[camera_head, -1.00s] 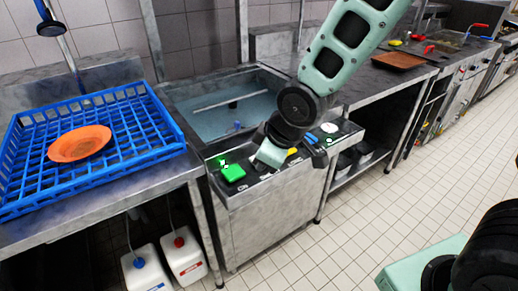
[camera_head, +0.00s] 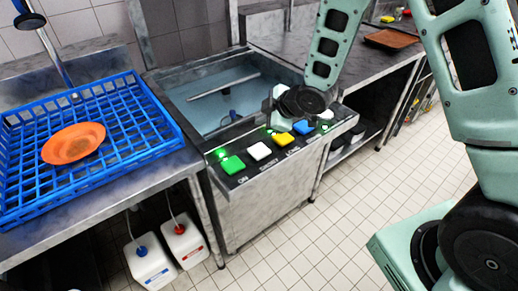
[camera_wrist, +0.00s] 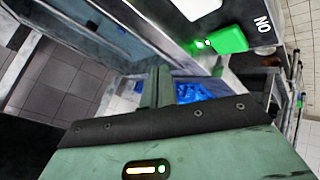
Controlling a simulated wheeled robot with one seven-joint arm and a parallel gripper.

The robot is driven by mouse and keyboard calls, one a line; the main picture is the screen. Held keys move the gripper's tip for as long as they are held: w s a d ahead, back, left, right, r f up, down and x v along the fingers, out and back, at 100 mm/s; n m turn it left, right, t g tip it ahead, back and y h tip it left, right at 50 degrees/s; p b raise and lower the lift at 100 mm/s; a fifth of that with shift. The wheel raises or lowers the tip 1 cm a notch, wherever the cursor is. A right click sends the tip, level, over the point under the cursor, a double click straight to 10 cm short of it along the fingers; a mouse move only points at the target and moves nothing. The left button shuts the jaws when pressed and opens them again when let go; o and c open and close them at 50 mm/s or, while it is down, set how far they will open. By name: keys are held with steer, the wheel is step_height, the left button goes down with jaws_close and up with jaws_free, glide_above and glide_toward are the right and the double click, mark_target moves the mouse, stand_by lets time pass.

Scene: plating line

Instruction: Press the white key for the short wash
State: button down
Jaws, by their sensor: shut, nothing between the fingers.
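The white key (camera_head: 259,151) sits on the washer's front panel, between the green key (camera_head: 232,165) and the yellow key (camera_head: 283,139). Small lettering shows in front of it, too blurred to read surely. Part of a white key shows at the top of the wrist view (camera_wrist: 195,8), next to the green key (camera_wrist: 228,40) marked ON. My gripper (camera_head: 276,96) is above and behind the panel, over the basin's right side, apart from the white key. In the wrist view my gripper's fingers (camera_wrist: 160,86) are shut and empty; in the head view my wrist partly hides them.
A blue key (camera_head: 303,128) and another white key (camera_head: 326,115) are farther right. A green lamp (camera_head: 221,154) glows by the green key. The blue rack (camera_head: 160,127) with an orange plate (camera_head: 73,143) stands left. The water basin (camera_head: 215,98) lies behind the panel.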

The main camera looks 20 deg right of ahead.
mark_target(262, 151)
steer(key=shift+f+b, duration=3.5)
steer(key=shift+f, duration=0.9)
steer(key=shift+f+b, duration=0.4)
steer(key=shift+f+b, duration=0.55)
steer(key=shift+r, duration=0.15)
steer(key=shift+r+p, duration=0.75)
steer(key=shift+r, duration=0.05)
steer(key=shift+r+p, duration=1.85)
steer(key=shift+r, duration=0.7)
